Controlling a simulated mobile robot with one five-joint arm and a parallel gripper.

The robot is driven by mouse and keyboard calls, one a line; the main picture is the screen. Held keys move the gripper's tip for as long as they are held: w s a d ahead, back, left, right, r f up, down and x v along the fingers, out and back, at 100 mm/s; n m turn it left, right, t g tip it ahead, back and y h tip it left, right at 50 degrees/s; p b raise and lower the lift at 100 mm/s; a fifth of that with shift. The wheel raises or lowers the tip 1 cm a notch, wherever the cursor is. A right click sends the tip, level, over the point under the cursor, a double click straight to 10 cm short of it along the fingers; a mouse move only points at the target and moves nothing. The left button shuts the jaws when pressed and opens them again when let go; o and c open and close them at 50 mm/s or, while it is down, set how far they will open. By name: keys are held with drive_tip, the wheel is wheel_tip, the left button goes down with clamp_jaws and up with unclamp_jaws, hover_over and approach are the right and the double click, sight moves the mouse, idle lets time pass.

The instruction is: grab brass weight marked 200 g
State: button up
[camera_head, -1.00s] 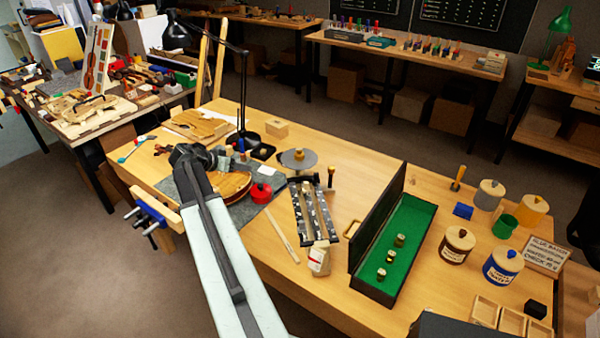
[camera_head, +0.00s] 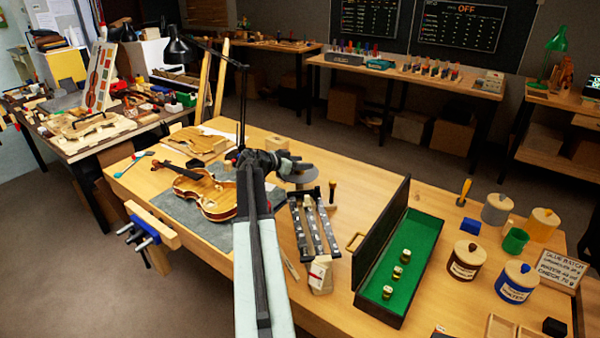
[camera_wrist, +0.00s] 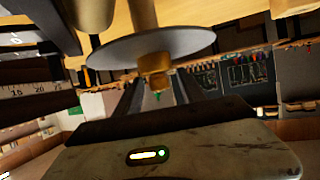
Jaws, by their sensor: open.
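A small brass weight (camera_wrist: 154,72) shows on a round grey pan (camera_wrist: 150,46) in the wrist view, which appears upside down. No mark on it is legible. In the head view the pan (camera_head: 299,174) is partly behind my gripper (camera_head: 300,163), which is close beside it. Three more small brass weights (camera_head: 405,255), (camera_head: 397,271), (camera_head: 387,292) stand in an open green-lined case (camera_head: 424,238). Their marks are too small to read. My gripper is open and empty, and its jaws (camera_wrist: 157,92) point toward the weight on the pan without visibly holding it.
A violin (camera_head: 207,194) lies on a grey mat left of my arm. A black lamp (camera_head: 240,110) stands behind my gripper. Lidded jars (camera_head: 466,260), (camera_head: 514,282) stand right of the case.

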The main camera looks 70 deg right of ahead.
drive_tip(key=shift+x, duration=1.15)
drive_tip(key=shift+a, duration=0.1)
drive_tip(key=shift+c, duration=0.4)
clamp_jaws()
drive_tip(key=shift+r+p, duration=0.45)
drive_tip(key=shift+r, duration=0.15)
wheel_tip(320, 180, up, 3)
drive_tip(key=p, duration=0.3)
drive_tip(key=shift+w+r, duration=0.1)
drive_tip(key=s+a, duration=0.2)
drive_tip(key=a, duration=1.4)
drive_tip(key=shift+r+p, duration=0.3)
drive_tip(key=shift+p, duration=0.1)
